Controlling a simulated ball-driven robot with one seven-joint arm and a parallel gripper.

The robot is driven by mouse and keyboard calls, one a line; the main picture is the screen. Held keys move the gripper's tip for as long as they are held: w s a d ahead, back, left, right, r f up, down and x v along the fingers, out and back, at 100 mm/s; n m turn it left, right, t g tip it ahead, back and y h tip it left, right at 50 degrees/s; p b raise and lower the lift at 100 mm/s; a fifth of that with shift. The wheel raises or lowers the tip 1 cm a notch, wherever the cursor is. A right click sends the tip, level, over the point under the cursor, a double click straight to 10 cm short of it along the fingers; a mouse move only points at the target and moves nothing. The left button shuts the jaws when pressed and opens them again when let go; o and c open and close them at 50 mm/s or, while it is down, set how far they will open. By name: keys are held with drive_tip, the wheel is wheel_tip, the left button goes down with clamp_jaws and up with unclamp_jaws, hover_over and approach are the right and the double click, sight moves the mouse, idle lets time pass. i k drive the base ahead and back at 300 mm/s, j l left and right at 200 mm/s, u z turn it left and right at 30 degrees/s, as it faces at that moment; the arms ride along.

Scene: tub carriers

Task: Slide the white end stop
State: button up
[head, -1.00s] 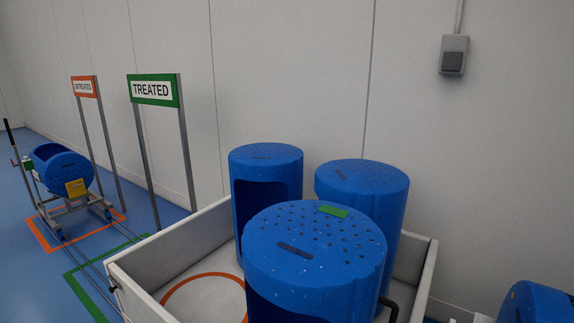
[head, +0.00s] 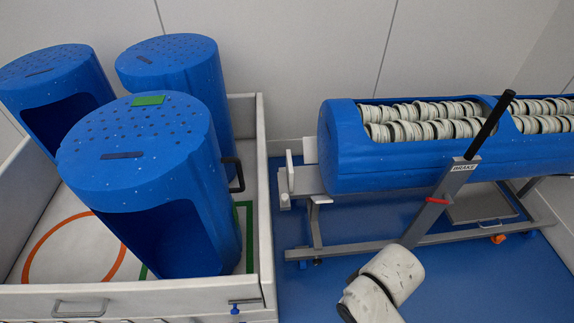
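The white end stop (head: 290,173) looks like a small upright white plate at the left end of the long wheeled carrier (head: 330,247). It stands by a grey slide piece, just left of the blue tub (head: 337,150) lying on the carrier. A small gap shows between the plate and the tub's end. Scuffed white links of what looks like my arm show at the bottom edge, in front of the carrier. My gripper is not in view.
The tub holds rows of pale ring-like items. A black-handled lever marked BRAKE (head: 462,165) rises in front of it. A white walled bin (head: 262,200) with several upright blue tubs (head: 150,180) stands left. Blue floor lies between bin and carrier.

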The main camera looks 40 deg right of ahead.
sight(286, 179)
drive_tip(key=i+l, duration=0.15)
drive_tip(key=i, duration=0.4)
drive_tip(key=i+l, duration=0.15)
drive_tip(key=i, duration=0.35)
